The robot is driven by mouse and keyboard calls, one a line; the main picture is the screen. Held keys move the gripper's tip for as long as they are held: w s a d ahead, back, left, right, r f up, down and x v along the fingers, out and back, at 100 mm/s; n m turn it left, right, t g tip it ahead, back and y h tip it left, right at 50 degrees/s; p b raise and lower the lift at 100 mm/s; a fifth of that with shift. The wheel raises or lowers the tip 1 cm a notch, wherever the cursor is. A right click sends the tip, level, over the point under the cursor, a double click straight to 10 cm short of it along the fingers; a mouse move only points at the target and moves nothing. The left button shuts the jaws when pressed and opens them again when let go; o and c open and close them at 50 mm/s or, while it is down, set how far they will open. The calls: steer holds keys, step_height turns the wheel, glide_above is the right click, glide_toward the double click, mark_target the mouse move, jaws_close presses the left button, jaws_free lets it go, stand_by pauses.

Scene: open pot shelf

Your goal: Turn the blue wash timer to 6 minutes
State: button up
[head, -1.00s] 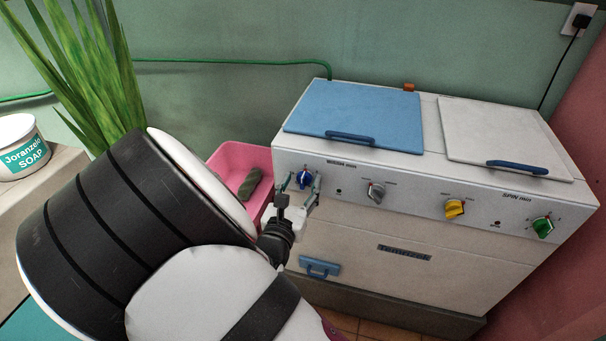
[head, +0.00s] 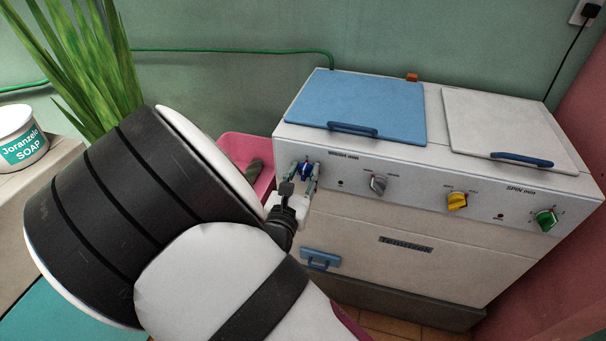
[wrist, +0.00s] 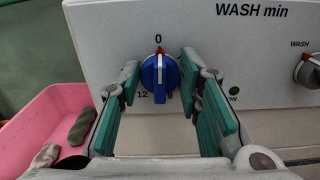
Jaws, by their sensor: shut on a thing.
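The blue wash timer knob (wrist: 160,73) is at the left end of the white panel under "WASH min". Its red mark (wrist: 159,51) points up at the 0. A 12 shows at its lower left and what looks like a 9 at its lower right; other numbers are hidden by my fingers. My gripper (wrist: 158,72) is shut on the knob, one green-padded finger on each side. In the head view the knob (head: 306,169) shows between the fingertips of my gripper (head: 305,172).
A grey knob (head: 378,185), a yellow knob (head: 457,201) and a green knob (head: 546,219) sit to the right on the same panel. A pink bin (head: 232,143) with dark objects stands left of the washer. A blue lid (head: 370,103) lies on top.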

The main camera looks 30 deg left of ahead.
steer(key=m+b, duration=0.1)
steer(key=m, duration=0.1)
steer(key=m+b, duration=0.2)
steer(key=m, duration=0.1)
steer(key=shift+d+f, duration=0.1)
steer(key=shift+f, duration=0.1)
steer(key=m+b, duration=0.5)
steer(key=shift+f, duration=0.15)
steer(key=m+b, duration=0.5)
steer(key=b, duration=0.3)
steer(key=shift+d+f, duration=0.1)
steer(key=shift+d, duration=0.05)
steer(key=shift+m+b, duration=0.9)
steer(key=shift+m, duration=1.4)
steer(key=o, duration=1.1)
steer(key=shift+v, duration=3.75)
